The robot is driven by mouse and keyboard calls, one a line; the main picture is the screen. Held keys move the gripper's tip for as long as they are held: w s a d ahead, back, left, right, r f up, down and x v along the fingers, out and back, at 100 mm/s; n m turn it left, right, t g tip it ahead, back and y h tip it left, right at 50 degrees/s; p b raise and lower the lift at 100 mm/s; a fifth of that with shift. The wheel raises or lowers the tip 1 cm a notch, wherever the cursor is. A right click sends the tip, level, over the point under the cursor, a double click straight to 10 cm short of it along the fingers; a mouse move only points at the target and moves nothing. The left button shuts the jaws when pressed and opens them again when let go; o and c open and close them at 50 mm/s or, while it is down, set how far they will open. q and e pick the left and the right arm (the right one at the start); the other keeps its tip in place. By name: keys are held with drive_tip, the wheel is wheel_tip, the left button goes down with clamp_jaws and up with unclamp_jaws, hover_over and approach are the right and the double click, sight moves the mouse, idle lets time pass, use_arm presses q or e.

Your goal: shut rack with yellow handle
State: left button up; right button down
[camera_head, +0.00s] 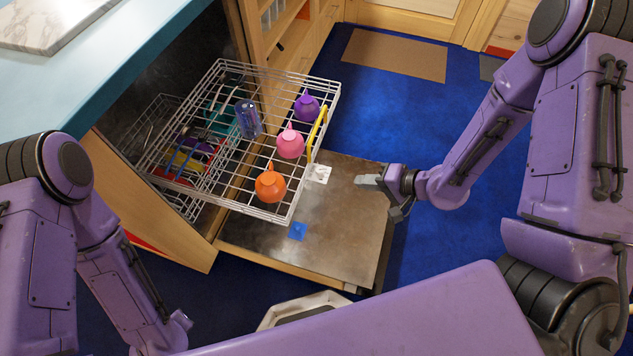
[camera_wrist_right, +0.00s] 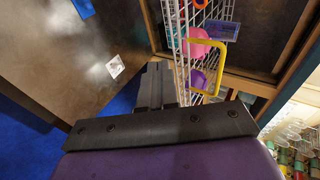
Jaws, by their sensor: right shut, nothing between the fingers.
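The white wire rack (camera_head: 283,208) is slid out of the dishwasher over its lowered door (camera_head: 345,220). Its yellow handle (camera_head: 317,132) is on the rack's right side, and it also shows in the right wrist view (camera_wrist_right: 205,62). My right gripper (camera_head: 362,181) is shut and empty, to the right of the rack and below the handle in the picture, apart from it. In the right wrist view its fingers (camera_wrist_right: 160,85) point toward the rack's wire side, left of the handle. My left arm is at the left; its gripper does not clearly show.
A lower rack (camera_head: 185,205) sits inside. A teal counter (camera_head: 100,60) is at left. Blue floor (camera_head: 390,120) is open at right.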

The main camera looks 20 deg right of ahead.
drive_tip(key=r+n+y+b, duration=0.1)
drive_tip(key=y, duration=0.1)
drive_tip(key=b, duration=0.3)
approach(305, 177)
wheel_tip(305, 177, down, 3)
drive_tip(key=shift+g, duration=0.4)
drive_tip(key=w+a, duration=0.3)
drive_tip(key=a, duration=0.1)
drive_tip(key=shift+r, duration=0.25)
use_arm(q)
wheel_tip(305, 177, down, 5)
drive_tip(key=shift+f, duration=0.1)
use_arm(e)
drive_tip(key=shift+w+a, duration=0.25)
drive_tip(key=shift+a, duration=0.05)
